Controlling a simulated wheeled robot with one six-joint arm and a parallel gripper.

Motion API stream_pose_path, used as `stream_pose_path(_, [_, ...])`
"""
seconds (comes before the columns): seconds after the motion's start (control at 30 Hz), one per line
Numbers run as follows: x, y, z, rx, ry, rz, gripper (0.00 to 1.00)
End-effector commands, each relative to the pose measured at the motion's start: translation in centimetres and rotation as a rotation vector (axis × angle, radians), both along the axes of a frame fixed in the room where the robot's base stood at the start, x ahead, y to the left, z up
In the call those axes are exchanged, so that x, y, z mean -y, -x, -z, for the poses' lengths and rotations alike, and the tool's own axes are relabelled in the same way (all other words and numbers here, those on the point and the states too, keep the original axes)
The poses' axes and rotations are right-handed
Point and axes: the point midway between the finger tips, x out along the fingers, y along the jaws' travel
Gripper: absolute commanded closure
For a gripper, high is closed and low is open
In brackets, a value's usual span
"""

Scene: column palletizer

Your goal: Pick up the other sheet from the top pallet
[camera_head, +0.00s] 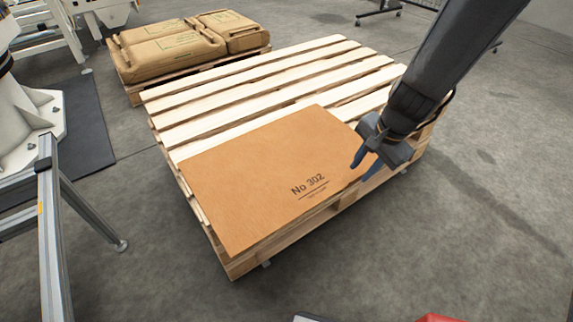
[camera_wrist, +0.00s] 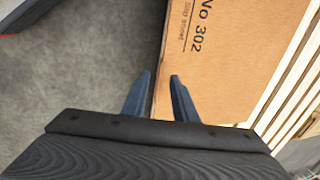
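A brown slip sheet (camera_head: 262,180) marked "No 302" lies flat on the near part of the wooden pallet (camera_head: 285,95). The sheet also shows in the wrist view (camera_wrist: 222,75), with its straight edge running between the fingers as seen there. My gripper (camera_head: 362,163) is at the sheet's right edge in the head view. Its two blue fingers (camera_wrist: 160,85) stand apart, with a gap between them. I cannot tell whether the sheet's edge is between the fingers in depth or below them. No other sheet is visible.
Bare slats cover the far part of the pallet. Brown sacks (camera_head: 170,50) lie on another pallet behind it. A metal frame (camera_head: 48,215) and a white machine base (camera_head: 30,120) stand at the left. The concrete floor at the right is clear.

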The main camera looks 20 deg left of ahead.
Motion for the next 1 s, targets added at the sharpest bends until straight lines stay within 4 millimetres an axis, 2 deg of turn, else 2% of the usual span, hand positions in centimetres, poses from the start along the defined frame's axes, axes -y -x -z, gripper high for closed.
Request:
stream_pose_path(0.03, [-0.1, -0.1, 0.8, -0.002, 0.001, -0.001, 0.74])
stream_pose_path(0.23, [-0.4, -0.4, 2.6, -0.002, 0.001, -0.001, 0.74])
stream_pose_path(0.5, [-1.1, -1.0, 6.0, -0.001, 0.0, -0.002, 0.74])
stream_pose_path(0.87, [-1.3, -1.1, 6.5, -0.001, 0.0, -0.002, 0.74])
stream_pose_path(1.0, [-1.3, -1.1, 6.5, -0.001, 0.0, -0.002, 0.96])
